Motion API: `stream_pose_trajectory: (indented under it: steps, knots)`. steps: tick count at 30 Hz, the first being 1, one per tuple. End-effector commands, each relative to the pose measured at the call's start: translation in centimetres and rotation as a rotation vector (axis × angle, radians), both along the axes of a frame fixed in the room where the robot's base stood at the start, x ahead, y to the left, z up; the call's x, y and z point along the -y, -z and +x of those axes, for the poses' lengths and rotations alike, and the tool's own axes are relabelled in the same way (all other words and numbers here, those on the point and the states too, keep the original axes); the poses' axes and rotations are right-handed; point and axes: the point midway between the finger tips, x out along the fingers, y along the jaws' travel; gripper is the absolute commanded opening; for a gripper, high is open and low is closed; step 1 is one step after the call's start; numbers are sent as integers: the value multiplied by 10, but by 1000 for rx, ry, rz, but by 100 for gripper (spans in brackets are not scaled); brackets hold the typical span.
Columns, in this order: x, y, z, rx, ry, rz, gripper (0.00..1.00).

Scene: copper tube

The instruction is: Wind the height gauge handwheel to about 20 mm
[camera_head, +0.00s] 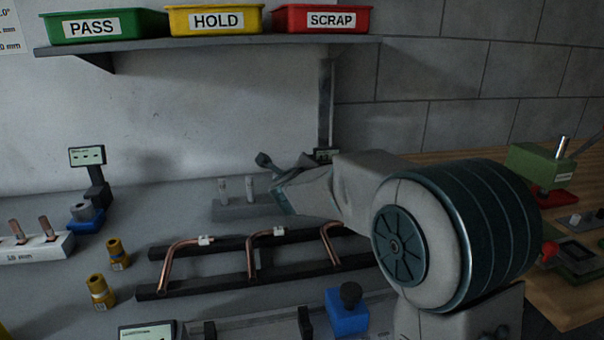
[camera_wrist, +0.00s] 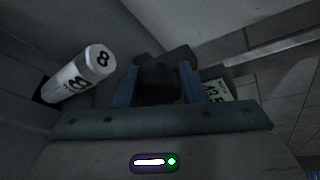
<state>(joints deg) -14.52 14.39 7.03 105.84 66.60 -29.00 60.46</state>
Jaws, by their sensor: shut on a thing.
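The height gauge shows in the head view as a tall grey column (camera_head: 326,105) with a small dark display (camera_head: 326,155) low on it. The display's reading is too small to make out. My gripper (camera_head: 277,188) is in front of the gauge's lower part and hides most of it. In the wrist view, my gripper (camera_wrist: 160,88) has its two blue fingers shut on a dark part (camera_wrist: 160,76), which appears to be the handwheel. Its outline and angle are hard to tell. A label (camera_wrist: 219,91) shows partly beside the right finger.
Bent copper tubes (camera_head: 253,255) lie on a dark rack (camera_head: 210,288) in front. A shelf (camera_head: 210,45) with PASS, HOLD and SCRAP bins runs above.

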Motion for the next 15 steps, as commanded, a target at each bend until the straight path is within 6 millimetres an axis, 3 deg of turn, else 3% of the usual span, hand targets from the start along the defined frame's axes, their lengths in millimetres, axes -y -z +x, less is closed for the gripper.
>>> stream_pose_trajectory:
  steps: [7,8,9,10,15]
  knots:
    - [-2,4,-1,-7,-5,1,15]
    - [-2,4,-1,-7,-5,1,43]
    - [-2,3,-1,-7,-5,1,54]
    - [-2,3,-1,-6,-4,2,58]
    - [0,2,0,-5,-1,2,58]
